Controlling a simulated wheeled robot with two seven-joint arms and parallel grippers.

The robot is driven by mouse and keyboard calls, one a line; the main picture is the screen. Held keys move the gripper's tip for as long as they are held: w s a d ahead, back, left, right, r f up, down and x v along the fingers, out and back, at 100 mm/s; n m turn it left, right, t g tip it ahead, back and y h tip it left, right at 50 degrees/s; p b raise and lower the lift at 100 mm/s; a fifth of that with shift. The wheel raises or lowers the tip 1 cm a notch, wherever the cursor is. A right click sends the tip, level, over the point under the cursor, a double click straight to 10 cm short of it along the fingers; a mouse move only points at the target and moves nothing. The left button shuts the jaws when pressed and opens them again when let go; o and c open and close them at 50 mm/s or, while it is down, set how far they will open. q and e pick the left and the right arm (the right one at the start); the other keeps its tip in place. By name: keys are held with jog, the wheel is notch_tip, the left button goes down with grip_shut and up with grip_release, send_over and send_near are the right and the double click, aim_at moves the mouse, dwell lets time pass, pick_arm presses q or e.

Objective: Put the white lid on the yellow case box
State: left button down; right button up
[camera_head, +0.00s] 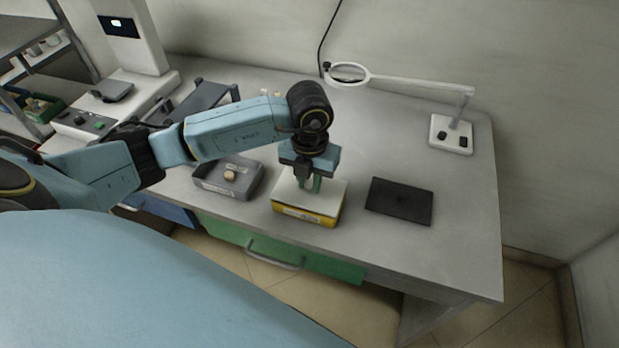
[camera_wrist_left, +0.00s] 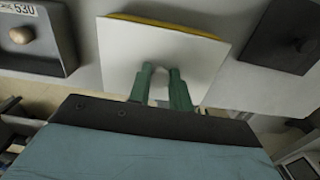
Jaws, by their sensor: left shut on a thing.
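The yellow case box (camera_head: 301,221) stands near the front edge of the grey table. The white lid (camera_head: 329,202) lies over its top, and only the box's yellow sides show below it. In the left wrist view the white lid (camera_wrist_left: 116,42) covers most of the box, with a yellow strip of the case box (camera_wrist_left: 165,23) along the far edge. My left gripper (camera_head: 311,186) points down at the middle of the lid. Its green fingers (camera_wrist_left: 162,72) are close together, shut on the lid's grip, which they mostly hide. My right gripper is in neither view.
A grey tray (camera_head: 212,188) with a small round knob or object stands left of the box. A flat black plate (camera_head: 399,201) lies to its right. A magnifier lamp (camera_head: 451,135) stands at the back right. The table's right front is clear.

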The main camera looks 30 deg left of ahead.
aim_at(310, 183)
pick_arm(q)
jog(key=shift+f+b, duration=0.3)
jog(key=shift+f, duration=0.2)
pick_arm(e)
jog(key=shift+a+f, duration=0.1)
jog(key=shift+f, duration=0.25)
pick_arm(q)
jog(key=c, duration=1.2)
grip_release()
notch_tip(310, 183, up, 7)
jog(key=shift+f+p, duration=0.1)
jog(key=shift+p, duration=0.35)
notch_tip(310, 183, up, 7)
jog(key=shift+f, duration=0.15)
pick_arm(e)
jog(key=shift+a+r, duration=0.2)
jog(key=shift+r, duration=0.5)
pick_arm(q)
jog(key=shift+p, duration=0.3)
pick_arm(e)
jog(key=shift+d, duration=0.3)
